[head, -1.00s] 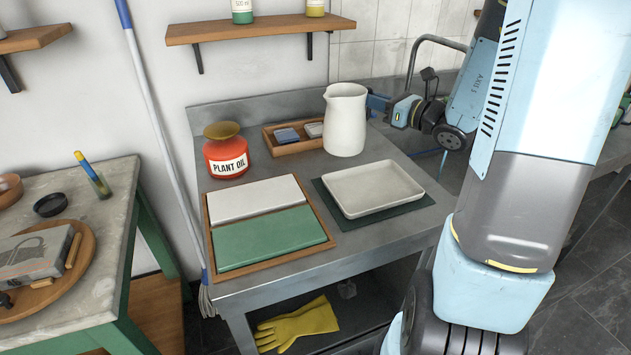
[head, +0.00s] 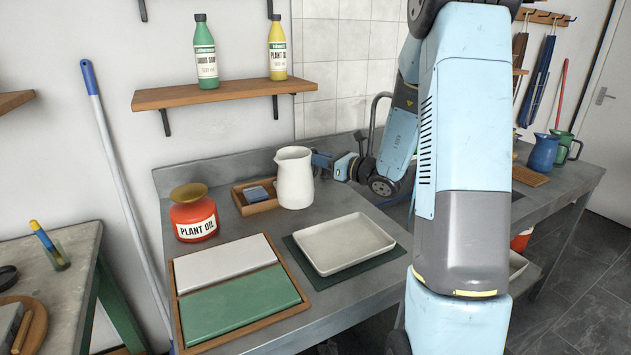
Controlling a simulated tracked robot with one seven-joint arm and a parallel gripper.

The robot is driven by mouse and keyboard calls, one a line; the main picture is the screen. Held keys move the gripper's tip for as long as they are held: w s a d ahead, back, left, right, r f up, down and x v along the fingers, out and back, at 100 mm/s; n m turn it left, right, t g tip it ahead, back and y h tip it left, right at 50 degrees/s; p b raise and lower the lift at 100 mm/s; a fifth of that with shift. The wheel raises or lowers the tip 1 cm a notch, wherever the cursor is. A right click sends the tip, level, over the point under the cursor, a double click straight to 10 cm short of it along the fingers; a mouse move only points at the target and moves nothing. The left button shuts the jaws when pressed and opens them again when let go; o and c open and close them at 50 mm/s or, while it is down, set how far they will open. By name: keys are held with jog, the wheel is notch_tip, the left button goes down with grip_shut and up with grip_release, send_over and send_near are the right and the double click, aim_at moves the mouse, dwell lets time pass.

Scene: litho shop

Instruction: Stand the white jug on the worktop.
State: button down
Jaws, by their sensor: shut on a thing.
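The white jug (head: 294,178) is upright over the back of the grey worktop (head: 232,239), just right of a small wooden tray and behind a white tray. Its spout points left. My gripper (head: 321,160) reaches in from the right and is shut on the jug, at its right side. The jug hides the fingertips and the handle. Whether the jug's base touches the worktop or hangs slightly above it, I cannot tell.
A red plant oil can (head: 193,216) stands at the left. The small wooden tray (head: 240,207) holds a blue block. The white tray (head: 345,243) lies on a dark mat. A wooden-framed board (head: 238,290) fills the front. A shelf (head: 220,94) hangs above.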

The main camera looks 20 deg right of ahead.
jog(key=w+f, duration=0.4)
jog(key=f, duration=0.4)
jog(key=shift+w+a+f, duration=0.3)
jog(key=shift+w+f, duration=0.05)
jog(key=c, duration=1.2)
grip_release()
jog(key=shift+f, duration=0.1)
jog(key=shift+o, duration=0.2)
